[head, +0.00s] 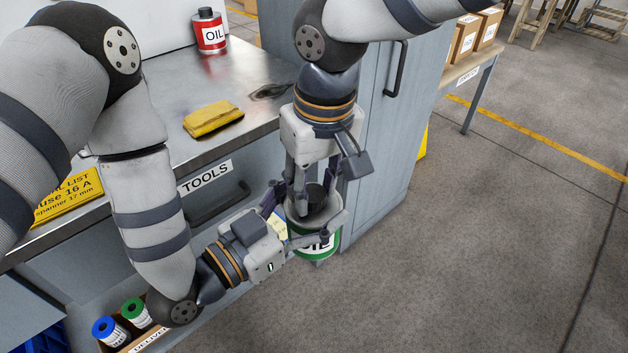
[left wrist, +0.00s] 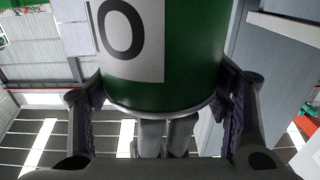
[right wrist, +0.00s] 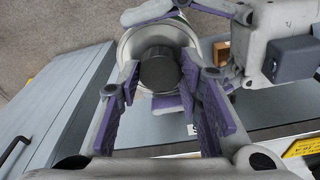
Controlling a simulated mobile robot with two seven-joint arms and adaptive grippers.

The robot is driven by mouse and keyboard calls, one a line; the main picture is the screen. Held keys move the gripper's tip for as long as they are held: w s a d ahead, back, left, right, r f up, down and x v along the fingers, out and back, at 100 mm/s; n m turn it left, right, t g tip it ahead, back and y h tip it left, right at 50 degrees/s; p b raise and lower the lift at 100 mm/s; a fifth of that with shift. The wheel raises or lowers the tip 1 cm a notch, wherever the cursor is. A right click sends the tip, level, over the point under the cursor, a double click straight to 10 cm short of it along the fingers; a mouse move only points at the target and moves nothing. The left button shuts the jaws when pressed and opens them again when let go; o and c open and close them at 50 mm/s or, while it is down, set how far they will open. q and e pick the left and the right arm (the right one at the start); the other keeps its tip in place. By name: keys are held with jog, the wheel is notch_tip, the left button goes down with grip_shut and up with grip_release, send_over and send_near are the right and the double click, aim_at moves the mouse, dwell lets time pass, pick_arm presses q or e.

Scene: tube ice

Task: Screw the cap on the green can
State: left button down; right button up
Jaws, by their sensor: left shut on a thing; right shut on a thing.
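The green can (head: 318,248) with a white label is held off the floor in front of the workbench. My left gripper (head: 303,218) is shut around its side; the left wrist view shows the can (left wrist: 205,50) between the two fingers. The dark round cap (head: 316,197) is at the middle of the can's top. My right gripper (head: 314,184) points down from above and is shut on the cap, which the right wrist view shows (right wrist: 160,70) between its fingertips. The seam between cap and can is hidden, so I cannot tell how tightly it sits.
The metal workbench (head: 240,75) holds a red oil can (head: 209,32), a yellow cloth (head: 212,118) and a yellow sign (head: 68,198). A box with rolls (head: 133,312) stands low at left. A grey cabinet (head: 390,130) is close behind the grippers. The floor at right is clear.

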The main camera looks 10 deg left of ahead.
jog(key=m, duration=0.3)
jog(key=m+h, duration=0.1)
jog(key=m, duration=0.2)
jog(key=shift+t, duration=0.3)
jog(key=m, duration=0.6)
jog(key=shift+a+m+h, duration=0.25)
jog(key=shift+m+h, duration=0.05)
jog(key=shift+m, duration=0.1)
jog(key=m, duration=0.3)
jog(key=o, duration=0.7)
jog(key=shift+r, duration=2.4)
